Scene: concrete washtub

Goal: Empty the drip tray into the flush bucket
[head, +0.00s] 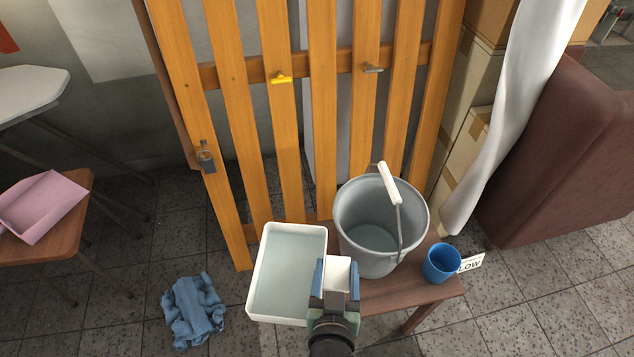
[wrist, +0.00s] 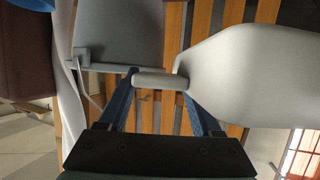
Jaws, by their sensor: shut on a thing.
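The drip tray (head: 252,285) is a white rectangular tray with a pale grey-green surface inside, probably liquid. It looks roughly level, beside the bucket's left side. My gripper (head: 337,277) is shut on its short white handle, which also shows between the blue fingers in the wrist view (wrist: 160,80). The tray's pale underside or wall (wrist: 235,72) fills the right of that view. The flush bucket (head: 350,215) is grey, upright on a brown wooden bench (head: 425,292), with its white-gripped bail tilted up at the right. Its grey inside may be bottom or liquid. The bucket shows upper left in the wrist view (wrist: 118,35).
A blue cup (head: 441,264) and a "LOW" card (head: 471,263) are right of the bucket. An orange slatted gate (head: 323,130) stands close behind. A blue cloth (head: 192,310) lies on the floor at left. A pink tray (head: 42,205) sits on a stool far left.

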